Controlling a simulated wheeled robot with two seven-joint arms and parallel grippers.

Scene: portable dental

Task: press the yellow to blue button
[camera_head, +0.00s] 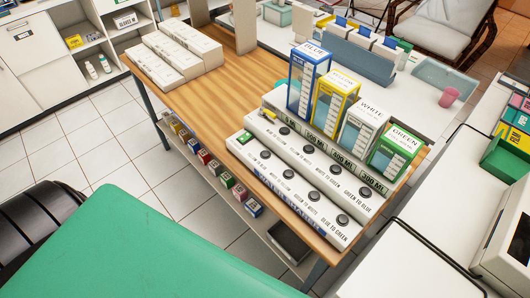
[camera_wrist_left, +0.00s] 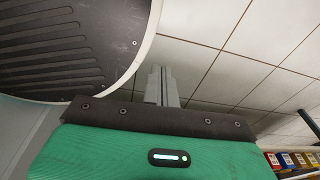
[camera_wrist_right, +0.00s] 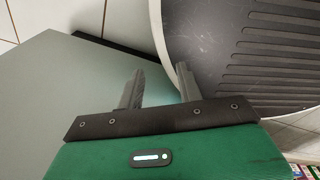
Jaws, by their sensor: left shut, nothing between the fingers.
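A white button panel (camera_head: 297,199) lies along the near right edge of the wooden table, with two stepped rows of round black buttons. Small printed labels sit beside them; one in the upper row reads "GREEN TO BLUE" and one at the near end of the lower row reads "BLUE TO GREEN". I cannot surely read which label says yellow to blue. My left gripper (camera_wrist_left: 160,85) is shut and empty in the left wrist view. My right gripper (camera_wrist_right: 160,84) is open and empty in the right wrist view. Neither gripper shows in the head view, so both are away from the panel.
Blue (camera_head: 308,80), yellow (camera_head: 335,101), white (camera_head: 362,133) and green (camera_head: 394,152) containers stand behind the buttons. White boxes (camera_head: 172,53) lie at the table's far left. The wooden tabletop (camera_head: 215,100) between is bare. A lower shelf holds small coloured boxes (camera_head: 205,157).

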